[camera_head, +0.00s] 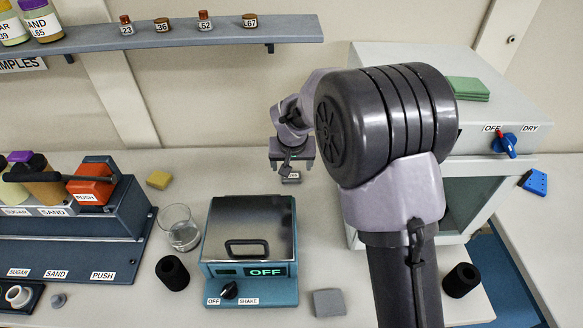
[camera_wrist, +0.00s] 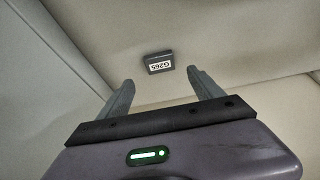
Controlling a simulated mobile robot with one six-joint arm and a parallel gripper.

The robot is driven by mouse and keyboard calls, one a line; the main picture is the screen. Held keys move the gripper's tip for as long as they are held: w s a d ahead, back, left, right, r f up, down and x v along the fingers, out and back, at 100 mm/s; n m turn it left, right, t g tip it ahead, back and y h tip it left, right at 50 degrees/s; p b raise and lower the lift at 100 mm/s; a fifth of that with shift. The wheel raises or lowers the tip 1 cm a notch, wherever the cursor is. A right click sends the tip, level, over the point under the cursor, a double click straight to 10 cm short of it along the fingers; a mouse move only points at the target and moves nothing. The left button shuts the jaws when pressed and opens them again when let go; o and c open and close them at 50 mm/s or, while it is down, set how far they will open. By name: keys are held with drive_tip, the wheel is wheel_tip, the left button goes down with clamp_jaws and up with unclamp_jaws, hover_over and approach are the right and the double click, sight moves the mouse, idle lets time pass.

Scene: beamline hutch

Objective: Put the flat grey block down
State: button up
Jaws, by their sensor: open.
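A small dark grey block (camera_wrist: 158,62) with a white label reading G265 lies on the pale bench in the wrist view. It also shows in the head view (camera_head: 291,180), just below my gripper (camera_head: 291,163). My gripper is open and empty; in the wrist view its two fingers (camera_wrist: 160,88) are spread apart, with the block beyond their tips and not touching them. A plain flat grey block (camera_head: 328,302) lies on the bench near the front, right of the shaker. I cannot tell from the frames which grey block the task names.
A shaker marked OFF (camera_head: 250,245) with a closed lid stands front centre, with a glass beaker (camera_head: 179,228) to its left. A dryer cabinet (camera_head: 480,190) stands right, partly behind my arm. A shelf (camera_head: 190,38) holds small bottles. The bench around the labelled block is clear.

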drive_tip(key=v, duration=0.4)
drive_tip(key=shift+s+r+p, duration=0.1)
drive_tip(key=shift+r+p, duration=0.15)
drive_tip(key=shift+p, duration=0.15)
